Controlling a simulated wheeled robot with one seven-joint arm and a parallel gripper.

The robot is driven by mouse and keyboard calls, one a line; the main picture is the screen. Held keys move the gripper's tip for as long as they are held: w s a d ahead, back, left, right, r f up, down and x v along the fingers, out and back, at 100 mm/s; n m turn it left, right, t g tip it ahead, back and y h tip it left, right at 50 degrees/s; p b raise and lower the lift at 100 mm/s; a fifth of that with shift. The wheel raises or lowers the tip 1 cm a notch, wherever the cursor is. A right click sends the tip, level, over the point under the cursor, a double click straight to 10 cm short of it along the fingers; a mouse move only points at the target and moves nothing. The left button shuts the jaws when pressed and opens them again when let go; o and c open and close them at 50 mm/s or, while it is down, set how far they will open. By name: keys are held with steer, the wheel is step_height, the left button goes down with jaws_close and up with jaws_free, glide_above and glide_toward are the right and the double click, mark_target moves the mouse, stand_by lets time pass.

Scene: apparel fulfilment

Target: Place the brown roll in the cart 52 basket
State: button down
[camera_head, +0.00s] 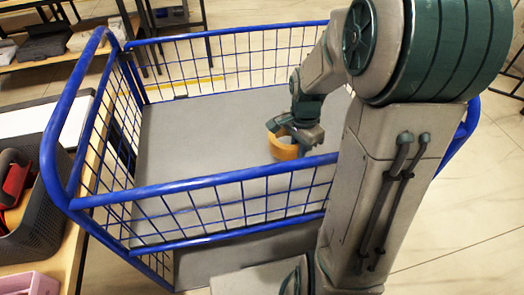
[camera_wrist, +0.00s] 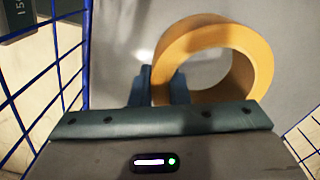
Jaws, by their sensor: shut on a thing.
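The brown roll (camera_head: 284,149) is a tan ring of tape, held by my gripper (camera_head: 296,133) inside the blue wire basket (camera_head: 215,183). In the wrist view the roll (camera_wrist: 257,60) stands up from the fingers, and my gripper (camera_wrist: 160,88) is shut on its left wall. The basket's grey floor (camera_head: 200,130) lies beneath the roll. I cannot tell whether the roll touches the floor. The basket looks otherwise empty. A dark label (camera_wrist: 20,17) shows at the top left of the wrist view, only partly readable.
The basket's near blue rail (camera_head: 200,187) runs in front of my gripper. To the left, a table holds a dark grey bin (camera_head: 40,215) with red items and a pink container (camera_head: 28,284). Shelves with folded clothes (camera_head: 45,45) stand at the back left. The basket floor is clear.

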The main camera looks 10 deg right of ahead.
steer(key=w+a+f, duration=0.2)
steer(key=w+a+f+b, duration=0.1)
steer(key=w+a+f, duration=0.1)
steer(key=a, duration=0.1)
steer(key=w+a+f, duration=0.2)
steer(key=w+a, duration=0.1)
steer(key=shift+f+b, duration=0.2)
steer(key=shift+b, duration=0.15)
steer(key=shift+w+f+b, duration=0.1)
steer(key=shift+f+b, duration=0.35)
steer(key=shift+f, duration=1.55)
steer(key=shift+f, duration=0.1)
steer(key=c, duration=1.8)
jaws_free()
steer(key=shift+f, duration=0.1)
steer(key=o, duration=0.4)
step_height(320, 180, up, 12)
steer(key=shift+r+p, duration=0.25)
steer(key=shift+p, duration=1)
